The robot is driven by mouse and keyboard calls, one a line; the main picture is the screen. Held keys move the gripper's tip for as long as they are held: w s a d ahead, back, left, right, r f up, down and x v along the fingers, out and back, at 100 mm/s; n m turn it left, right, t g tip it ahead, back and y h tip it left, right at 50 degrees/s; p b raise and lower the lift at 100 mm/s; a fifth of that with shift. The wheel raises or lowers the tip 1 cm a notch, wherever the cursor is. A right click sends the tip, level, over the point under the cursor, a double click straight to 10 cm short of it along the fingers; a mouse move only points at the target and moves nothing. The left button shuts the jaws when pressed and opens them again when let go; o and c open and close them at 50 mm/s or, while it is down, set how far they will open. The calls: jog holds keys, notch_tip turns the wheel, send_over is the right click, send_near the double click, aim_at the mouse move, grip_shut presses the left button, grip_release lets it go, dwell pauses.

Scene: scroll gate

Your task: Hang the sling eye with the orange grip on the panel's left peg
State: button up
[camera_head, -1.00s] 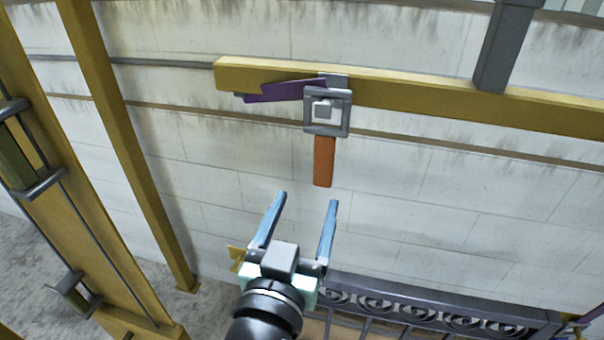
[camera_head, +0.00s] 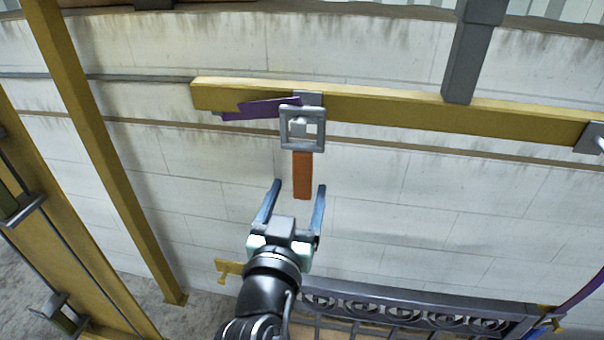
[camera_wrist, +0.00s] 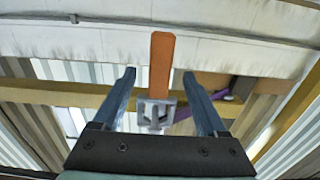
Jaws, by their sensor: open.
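The sling eye (camera_head: 284,130) is a square grey frame on the yellow beam, with its orange grip (camera_head: 302,176) hanging straight down. A light grey block (camera_head: 300,127) shows inside the frame; I cannot tell whether it is the panel's left peg or whether the eye rests on it. A purple strap (camera_head: 262,108) runs left from behind the eye's top. My gripper (camera_head: 299,185) is open, its blue fingers pointing up, with the grip's lower end between the tips in the picture. In the wrist view the orange grip (camera_wrist: 161,66) shows between the fingers, touching neither.
The yellow beam (camera_head: 400,108) crosses the view, with a grey post (camera_head: 463,60) above it and a grey fitting (camera_head: 590,137) at its right. A yellow upright (camera_head: 105,150) stands left. A dark ornamental railing (camera_head: 420,312) lies below right. A pale wall is behind.

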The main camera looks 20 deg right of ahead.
aim_at(301, 172)
jog(key=shift+b+x, duration=0.5)
jog(key=shift+x, duration=1.7)
grip_shut()
jog(key=shift+r, duration=0.25)
jog(key=shift+r+p, duration=0.55)
jog(key=shift+r, duration=0.05)
